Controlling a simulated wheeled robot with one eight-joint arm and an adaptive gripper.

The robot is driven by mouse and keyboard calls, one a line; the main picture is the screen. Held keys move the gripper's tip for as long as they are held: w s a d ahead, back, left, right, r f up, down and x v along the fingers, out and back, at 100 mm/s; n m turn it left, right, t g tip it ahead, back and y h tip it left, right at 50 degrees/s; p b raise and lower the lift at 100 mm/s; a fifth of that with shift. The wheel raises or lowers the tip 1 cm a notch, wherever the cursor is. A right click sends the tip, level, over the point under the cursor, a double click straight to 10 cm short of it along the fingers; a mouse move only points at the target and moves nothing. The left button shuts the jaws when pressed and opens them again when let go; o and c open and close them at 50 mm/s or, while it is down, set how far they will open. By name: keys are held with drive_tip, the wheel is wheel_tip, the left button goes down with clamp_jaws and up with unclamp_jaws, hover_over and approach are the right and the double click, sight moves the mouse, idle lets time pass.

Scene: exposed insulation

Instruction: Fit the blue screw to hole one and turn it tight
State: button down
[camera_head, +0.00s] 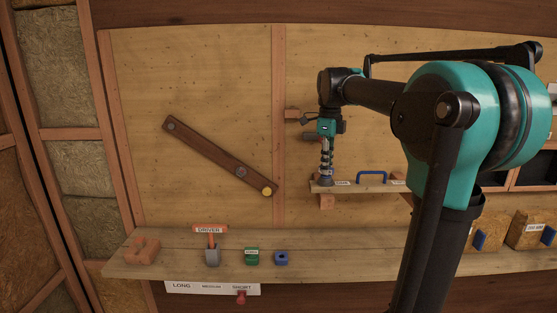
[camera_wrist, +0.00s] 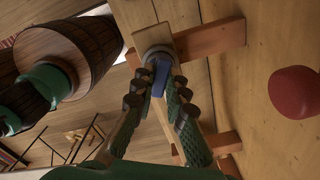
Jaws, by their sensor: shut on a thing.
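My gripper (camera_head: 326,168) points down over the left end of a small wall shelf (camera_head: 372,188). In the wrist view its fingers (camera_wrist: 160,88) are closed around a narrow blue piece, which looks like the blue screw (camera_wrist: 161,74). The blue piece is at a round grey holder (camera_wrist: 156,51) on the shelf end; whether it still sits in it I cannot tell. A dark brown board (camera_head: 210,152) hangs slanted on the wall to the left. It has grey round spots (camera_head: 240,171) and a yellow one (camera_head: 267,190) at its lower end. No hole number is readable.
A blue handle (camera_head: 371,175) stands on the small shelf. The long lower shelf (camera_head: 340,259) holds an orange piece (camera_head: 143,250), the DRIVER (camera_head: 210,237) in a grey holder, a green block (camera_head: 252,256) and a blue block (camera_head: 281,258). The wall between board and gripper is mostly clear.

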drive_tip(key=shift+s+f, duration=0.15)
drive_tip(key=shift+f, duration=0.05)
idle(0.3)
drive_tip(key=m, duration=0.4)
drive_tip(key=shift+m, duration=1)
drive_tip(key=shift+f, duration=0.1)
drive_tip(key=shift+m, duration=1.5)
drive_tip(key=shift+s+f, duration=0.1)
drive_tip(key=shift+f, duration=0.05)
drive_tip(key=c, duration=1.5)
unclamp_jaws()
drive_tip(key=shift+o, duration=0.2)
